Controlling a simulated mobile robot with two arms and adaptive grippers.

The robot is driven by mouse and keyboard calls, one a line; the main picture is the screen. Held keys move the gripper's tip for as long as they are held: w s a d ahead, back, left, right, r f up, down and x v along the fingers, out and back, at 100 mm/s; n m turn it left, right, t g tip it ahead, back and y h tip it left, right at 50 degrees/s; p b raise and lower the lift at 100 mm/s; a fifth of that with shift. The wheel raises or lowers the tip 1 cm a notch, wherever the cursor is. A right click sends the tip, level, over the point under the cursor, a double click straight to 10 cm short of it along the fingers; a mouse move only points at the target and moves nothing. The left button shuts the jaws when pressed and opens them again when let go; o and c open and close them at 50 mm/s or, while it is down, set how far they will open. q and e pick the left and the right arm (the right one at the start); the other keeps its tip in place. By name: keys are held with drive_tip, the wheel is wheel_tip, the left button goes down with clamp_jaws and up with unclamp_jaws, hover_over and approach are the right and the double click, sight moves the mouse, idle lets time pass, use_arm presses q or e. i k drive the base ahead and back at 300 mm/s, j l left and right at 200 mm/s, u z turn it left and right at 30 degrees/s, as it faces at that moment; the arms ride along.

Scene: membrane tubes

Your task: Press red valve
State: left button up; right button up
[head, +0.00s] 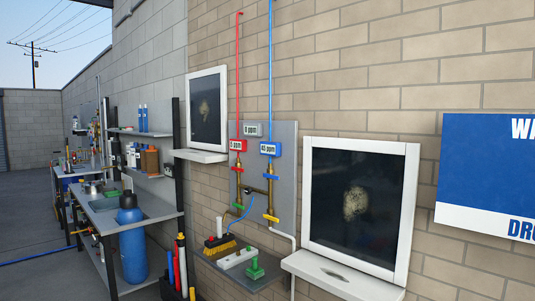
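The red valve handle (237,169) sits on a brass pipe below a red display box (237,145) on the grey wall panel (288,150). A red pipe (238,70) runs up from that box. To its right is a blue valve handle (270,177) below a blue display box (270,148) that reads 45 ppm. A yellow-orange handle (271,217) is lower on the right pipe. Neither of my grippers is in view.
A small shelf (262,283) under the panel holds a brush (219,245), a white block and a green knob-like item (255,269). A white-framed window (358,205) with a sill is to the right. A workbench (155,206) with a blue bottle (132,240) is to the left.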

sight(233, 168)
drive_tip(key=i+j, duration=0.6)
drive_tip(key=i+j+u, duration=0.1)
drive_tip(key=i+j, duration=0.45)
drive_tip(key=i, duration=0.15)
drive_tip(key=i+j, duration=1.05)
drive_tip(key=i, duration=0.3)
drive_tip(key=k+j+u, duration=0.05)
